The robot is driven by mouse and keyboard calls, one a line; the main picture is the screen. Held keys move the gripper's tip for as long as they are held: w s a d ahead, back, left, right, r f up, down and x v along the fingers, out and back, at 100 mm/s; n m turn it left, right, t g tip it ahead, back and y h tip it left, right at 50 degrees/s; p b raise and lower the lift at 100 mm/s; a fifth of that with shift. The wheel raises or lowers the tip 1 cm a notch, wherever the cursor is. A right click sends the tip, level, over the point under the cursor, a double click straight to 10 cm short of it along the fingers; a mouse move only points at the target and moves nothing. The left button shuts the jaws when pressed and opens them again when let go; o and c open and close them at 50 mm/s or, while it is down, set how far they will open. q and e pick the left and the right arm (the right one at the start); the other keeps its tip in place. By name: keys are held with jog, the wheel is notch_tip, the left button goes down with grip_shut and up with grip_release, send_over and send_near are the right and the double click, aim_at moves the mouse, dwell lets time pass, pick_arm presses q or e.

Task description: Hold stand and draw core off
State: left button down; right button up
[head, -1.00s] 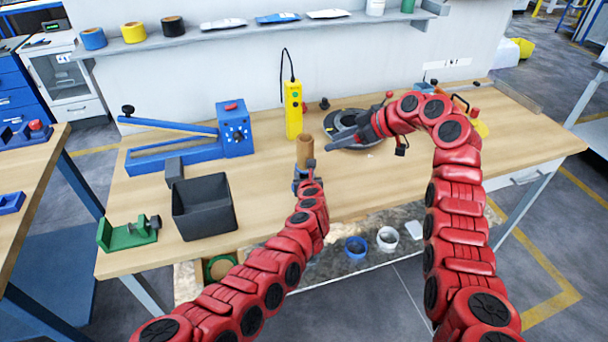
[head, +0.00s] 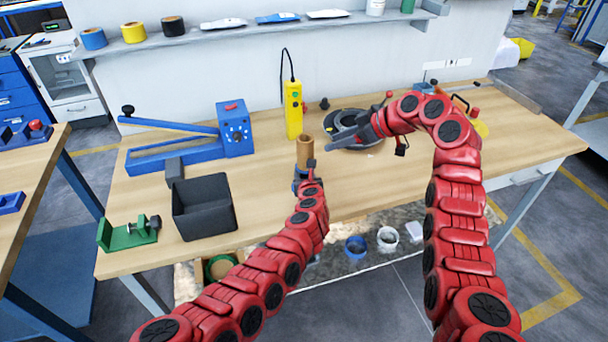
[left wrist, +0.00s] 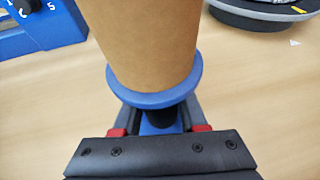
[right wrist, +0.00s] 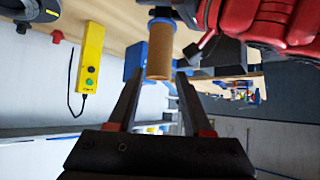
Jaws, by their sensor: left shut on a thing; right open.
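A brown cardboard core (head: 304,152) stands upright on a blue stand (head: 298,183) on the bench. In the left wrist view the core (left wrist: 143,40) rests on the stand's round blue flange (left wrist: 155,98). My left gripper (head: 308,177) is shut on the stand below the flange; its fingertips are partly hidden there. My right gripper (head: 331,143) is open, just to the right of the core and apart from it. In the right wrist view the core (right wrist: 160,52) appears between and beyond the open fingertips (right wrist: 159,78).
A dark round coil base (head: 350,128) lies behind my right gripper. A yellow control box (head: 293,108) stands behind the core. A black bin (head: 204,208), a blue lever device (head: 180,150) and a green fixture (head: 128,232) are at left. The bench's right side (head: 500,150) is mostly clear.

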aim_at(312, 142)
jog(key=o, duration=0.4)
jog(key=shift+c, duration=0.2)
jog(key=shift+o, duration=1.1)
jog(key=shift+a+f, duration=0.25)
jog(key=shift+f, duration=0.05)
jog(key=shift+o, duration=0.2)
jog(key=shift+w+a+f+m+t, duration=0.1)
jog(key=shift+a+m+t, duration=0.2)
jog(key=shift+t, duration=0.1)
jog(key=shift+s+a+r+m+t+y, duration=0.15)
jog(key=shift+s+a+m+t, duration=0.25)
jog(key=shift+m+t, duration=0.4)
jog(key=shift+s+a+r+m+t+y, duration=0.15)
jog(key=shift+a+m+t, duration=0.35)
jog(key=shift+t, duration=0.5)
jog(key=x, duration=1.1)
jog(key=shift+w+a+f, duration=0.15)
jog(key=shift+w+a, duration=0.1)
grip_shut()
